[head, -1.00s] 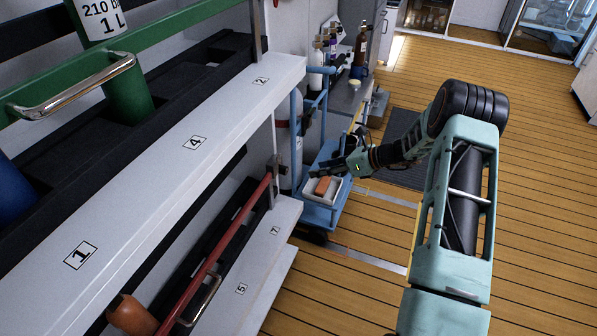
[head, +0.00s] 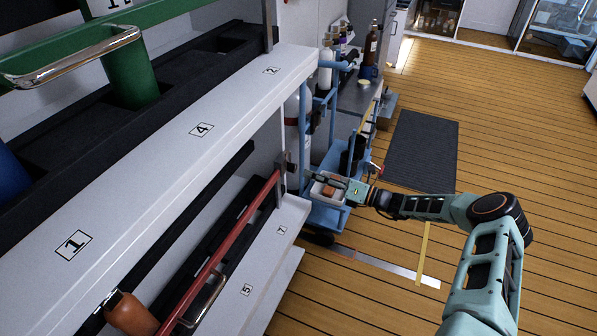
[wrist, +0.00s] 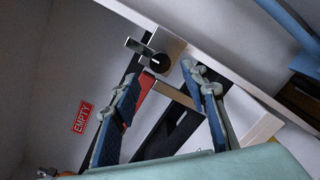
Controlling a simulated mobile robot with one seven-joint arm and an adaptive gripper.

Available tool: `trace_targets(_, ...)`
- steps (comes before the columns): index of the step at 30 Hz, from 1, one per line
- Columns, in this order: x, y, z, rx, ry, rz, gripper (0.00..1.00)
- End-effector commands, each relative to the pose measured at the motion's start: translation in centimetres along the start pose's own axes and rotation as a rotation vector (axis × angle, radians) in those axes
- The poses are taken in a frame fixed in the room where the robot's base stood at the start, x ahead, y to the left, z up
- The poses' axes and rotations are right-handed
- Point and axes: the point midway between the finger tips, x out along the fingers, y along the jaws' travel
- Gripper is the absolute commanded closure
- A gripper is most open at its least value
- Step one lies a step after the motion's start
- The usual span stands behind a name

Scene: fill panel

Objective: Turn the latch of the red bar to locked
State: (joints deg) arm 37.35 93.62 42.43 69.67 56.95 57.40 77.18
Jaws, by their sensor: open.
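The red bar (head: 222,250) runs along the front of the lower shelf bay in the head view. Its latch (head: 283,166) sits at the far end, on the shelf's end post. In the wrist view the latch (wrist: 160,62) shows as a dark round knob with a short metal lever on a metal plate. A short piece of the red bar (wrist: 146,84) shows just below it. My gripper (head: 312,177) is to the right of the latch in the head view. In the wrist view my gripper (wrist: 164,74) is open and empty, its fingers either side of the view toward the latch, apparently not touching it.
A blue cart (head: 328,216) with a white tray (head: 318,192) holding an orange block stands under and beside my gripper. The white shelf (head: 180,150) lies to the left. A red EMPTY sign (wrist: 82,117) is on the wall. The wooden floor is open at right.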

Motion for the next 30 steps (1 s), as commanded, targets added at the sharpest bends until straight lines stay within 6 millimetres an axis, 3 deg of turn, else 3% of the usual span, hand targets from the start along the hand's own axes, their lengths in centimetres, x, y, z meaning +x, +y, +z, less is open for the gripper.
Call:
trace_targets(3, 2.5, -0.1, -0.2, -0.001, 0.002, 0.001, 0.59)
trace_targets(9, 5.4, -0.1, -0.1, -0.001, 0.001, -0.001, 0.59)
trace_targets(14, 6.5, -0.1, -0.1, -0.001, 0.001, -0.001, 0.59)
trace_targets(22, 6.6, 0.0, 0.0, -0.001, 0.001, -0.002, 0.59)
trace_targets(30, 6.6, 0.0, 0.0, -0.001, 0.001, -0.002, 0.87)
